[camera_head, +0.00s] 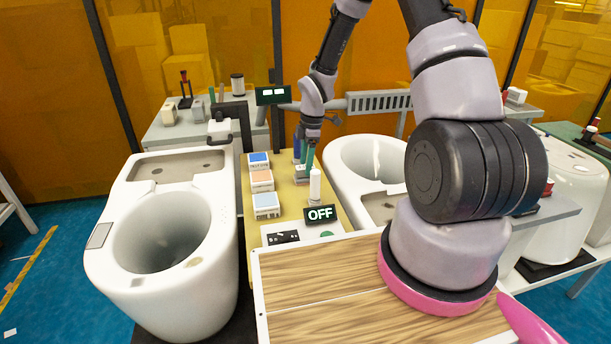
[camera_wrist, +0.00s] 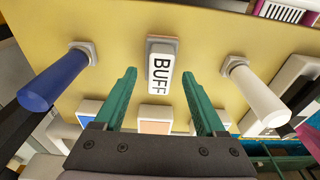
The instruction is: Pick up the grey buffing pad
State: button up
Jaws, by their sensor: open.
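A small block with a white face marked BUFF and grey sides (camera_wrist: 161,74) sits on the yellow surface (camera_wrist: 215,25) in the wrist view. I take it for the buffing pad. My gripper (camera_wrist: 158,76) is open, with one green finger on each side of the block. Whether the fingers touch it I cannot tell. In the head view my gripper (camera_head: 308,160) points down over the yellow table (camera_head: 287,200), and the block is not clearly visible there.
A blue handle (camera_wrist: 55,80) and a white handle (camera_wrist: 258,95) stand on either side of the block. Several coloured boxes, including a blue-topped one (camera_head: 258,160), line the table's left side. White toilets stand left (camera_head: 185,300) and right (camera_head: 350,160). An OFF sign (camera_head: 320,214) is in front.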

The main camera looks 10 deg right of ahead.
notch_tip(320, 180, down, 2)
jog(key=shift+a+f, duration=0.1)
grip_shut()
notch_tip(320, 180, up, 10)
jog(key=shift+r, duration=0.1)
dwell(0.6)
